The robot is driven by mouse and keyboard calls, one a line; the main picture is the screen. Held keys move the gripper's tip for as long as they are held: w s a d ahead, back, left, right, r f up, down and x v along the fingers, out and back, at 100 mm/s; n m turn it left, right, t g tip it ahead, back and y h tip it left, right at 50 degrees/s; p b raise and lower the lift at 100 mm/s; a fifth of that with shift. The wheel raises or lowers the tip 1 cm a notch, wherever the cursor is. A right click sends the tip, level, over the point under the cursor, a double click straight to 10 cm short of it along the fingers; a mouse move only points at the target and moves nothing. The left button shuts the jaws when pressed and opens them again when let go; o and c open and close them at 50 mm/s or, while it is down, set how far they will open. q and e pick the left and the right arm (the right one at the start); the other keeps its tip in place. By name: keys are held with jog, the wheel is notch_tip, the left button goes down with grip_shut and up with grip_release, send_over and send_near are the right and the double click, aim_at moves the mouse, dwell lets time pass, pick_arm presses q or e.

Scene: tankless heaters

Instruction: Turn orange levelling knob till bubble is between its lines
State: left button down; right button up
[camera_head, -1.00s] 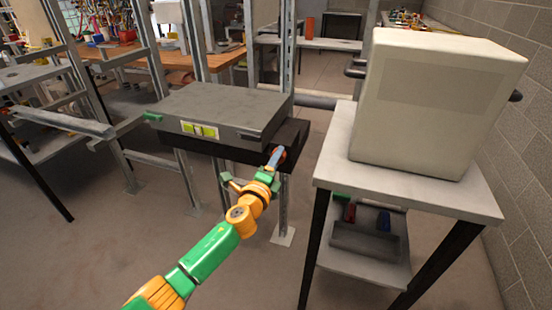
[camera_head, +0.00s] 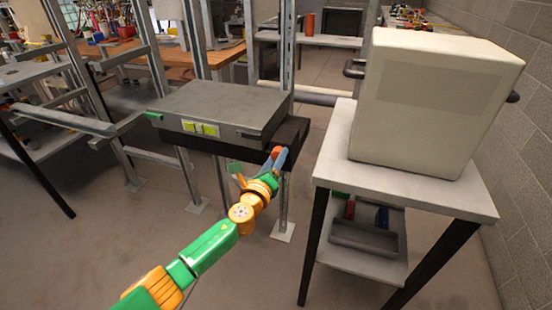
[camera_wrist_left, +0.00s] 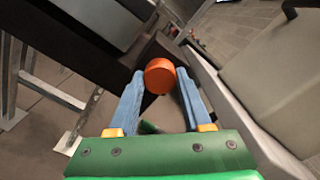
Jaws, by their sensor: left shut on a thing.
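The orange levelling knob (camera_head: 278,153) sits at the right front of the black base under a grey slab-like unit (camera_head: 215,108). A yellow-green level vial (camera_head: 200,129) is on the unit's front face; its bubble and lines are too small to read. My left gripper (camera_head: 277,160) is at the knob. In the left wrist view, the orange knob (camera_wrist_left: 160,76) lies between the tips of its two blue fingers, which are closed on its sides. My right gripper is not in view.
A white side table (camera_head: 400,190) with a large cream box (camera_head: 430,100) stands close on the right. Its lower shelf holds a grey tray (camera_head: 366,240). Metal frame posts (camera_head: 287,60) stand behind the unit. The floor in front is clear.

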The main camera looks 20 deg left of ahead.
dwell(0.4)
pick_arm(q)
jog(key=shift+c, duration=1.7)
grip_release()
jog(key=s+p, duration=0.1)
jog(key=s, duration=0.6)
jog(key=shift+p, duration=0.4)
jog(key=shift+a, duration=0.15)
